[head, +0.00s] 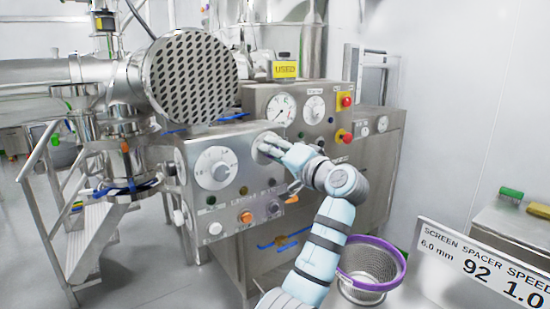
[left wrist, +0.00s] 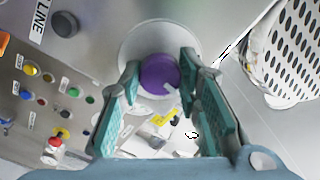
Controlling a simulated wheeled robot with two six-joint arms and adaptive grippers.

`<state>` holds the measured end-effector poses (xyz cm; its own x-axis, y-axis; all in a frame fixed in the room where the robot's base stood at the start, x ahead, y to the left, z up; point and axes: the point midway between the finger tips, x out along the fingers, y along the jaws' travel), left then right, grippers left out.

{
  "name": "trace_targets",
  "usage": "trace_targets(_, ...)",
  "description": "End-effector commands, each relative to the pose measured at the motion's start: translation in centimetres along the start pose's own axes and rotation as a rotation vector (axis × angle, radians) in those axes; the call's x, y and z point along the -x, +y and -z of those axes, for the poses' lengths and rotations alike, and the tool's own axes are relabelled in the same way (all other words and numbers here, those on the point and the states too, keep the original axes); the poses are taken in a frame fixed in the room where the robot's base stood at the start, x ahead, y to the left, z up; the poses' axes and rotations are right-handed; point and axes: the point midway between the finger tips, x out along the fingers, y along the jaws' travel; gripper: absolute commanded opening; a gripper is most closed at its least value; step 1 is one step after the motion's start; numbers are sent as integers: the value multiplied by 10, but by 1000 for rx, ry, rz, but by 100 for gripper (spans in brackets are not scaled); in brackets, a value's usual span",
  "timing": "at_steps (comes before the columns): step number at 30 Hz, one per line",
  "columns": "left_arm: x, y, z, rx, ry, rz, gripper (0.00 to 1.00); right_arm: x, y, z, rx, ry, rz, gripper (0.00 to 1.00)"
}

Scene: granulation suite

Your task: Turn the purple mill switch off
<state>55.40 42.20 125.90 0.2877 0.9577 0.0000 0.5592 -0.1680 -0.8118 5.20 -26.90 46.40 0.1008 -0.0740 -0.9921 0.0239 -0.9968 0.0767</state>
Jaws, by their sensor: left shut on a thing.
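The purple mill switch (left wrist: 158,72) is a round knob with a small pale mark at its lower right edge, set on a round pale dial plate (left wrist: 150,34). My left gripper (left wrist: 161,84) has its two teal fingers on either side of the knob and is shut on it. In the head view my left gripper (head: 275,147) reaches the front of the steel control panel (head: 182,160), right of a white dial. There the gripper hides the purple knob. My right gripper is in neither view.
Close by on the panel are a large white dial (head: 217,168) and an orange button (head: 246,217). A red button on yellow (head: 345,100) is at the upper right. A perforated round screen (head: 190,78) is at upper left.

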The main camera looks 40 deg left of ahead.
Motion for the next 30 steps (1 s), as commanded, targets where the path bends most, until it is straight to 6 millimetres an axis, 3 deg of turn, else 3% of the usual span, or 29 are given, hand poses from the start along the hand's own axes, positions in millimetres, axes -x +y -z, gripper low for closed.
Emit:
trace_targets(21,0,1,-1,666,1,0,3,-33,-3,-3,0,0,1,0)
trace_targets(30,0,0,0,867,1,0,3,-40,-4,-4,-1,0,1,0)
